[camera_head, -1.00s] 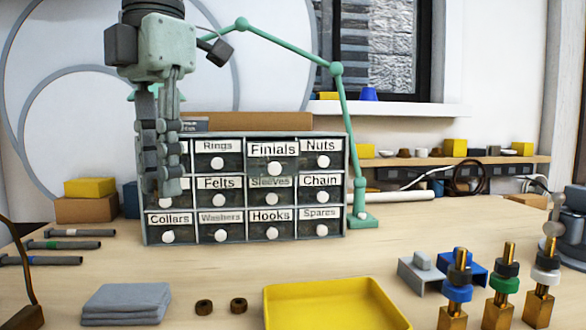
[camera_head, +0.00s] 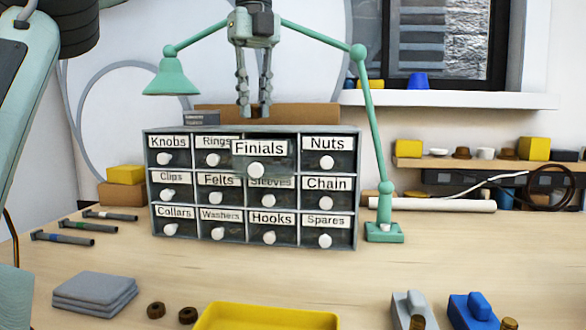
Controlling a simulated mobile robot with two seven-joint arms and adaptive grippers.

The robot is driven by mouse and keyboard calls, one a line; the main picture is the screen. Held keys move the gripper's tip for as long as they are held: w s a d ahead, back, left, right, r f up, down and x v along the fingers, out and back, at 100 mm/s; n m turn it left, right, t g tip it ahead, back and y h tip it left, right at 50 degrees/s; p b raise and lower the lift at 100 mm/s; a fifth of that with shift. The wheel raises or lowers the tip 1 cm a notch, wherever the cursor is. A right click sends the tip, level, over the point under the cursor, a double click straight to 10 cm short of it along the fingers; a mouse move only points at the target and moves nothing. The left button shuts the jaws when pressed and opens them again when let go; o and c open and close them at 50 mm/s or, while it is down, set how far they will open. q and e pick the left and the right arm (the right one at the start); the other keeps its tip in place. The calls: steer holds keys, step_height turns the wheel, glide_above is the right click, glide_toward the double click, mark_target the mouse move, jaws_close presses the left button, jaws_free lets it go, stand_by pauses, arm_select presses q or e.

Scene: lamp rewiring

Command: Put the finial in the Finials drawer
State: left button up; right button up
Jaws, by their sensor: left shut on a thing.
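My left gripper (camera_head: 255,110) points straight down above the drawer cabinet, roughly in line with the Finials column. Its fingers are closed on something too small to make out. No finial shows clearly; the one at the fingertips cannot be seen for sure. The Finials drawer (camera_head: 273,149) is in the top row, third from the left. It is pulled out past its neighbours, and its front partly covers the Sleeves label below. The drawer's inside is hidden from this angle. My right gripper is not in view.
The cabinet (camera_head: 357,190) holds several labelled drawers. A green lamp (camera_head: 372,120) arches behind and beside it. A cardboard box (camera_head: 300,114) is behind the cabinet. A yellow tray (camera_head: 270,315), grey cloths (camera_head: 95,290) and two brown rings lie in front.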

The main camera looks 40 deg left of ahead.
mark_target(257, 155)
arm_select(q)
steer(key=shift+w+a+r+n, duration=0.1)
steer(key=shift+w+r+n, duration=0.05)
steer(key=shift+w+n, duration=0.2)
steer(key=shift+w+f, duration=0.1)
steer(key=shift+f, duration=0.15)
step_height(257, 155, down, 5)
steer(key=shift+a+f, duration=0.1)
steer(key=shift+a, duration=0.05)
steer(key=shift+f, duration=0.3)
step_height(257, 155, down, 3)
steer(key=shift+f, duration=0.45)
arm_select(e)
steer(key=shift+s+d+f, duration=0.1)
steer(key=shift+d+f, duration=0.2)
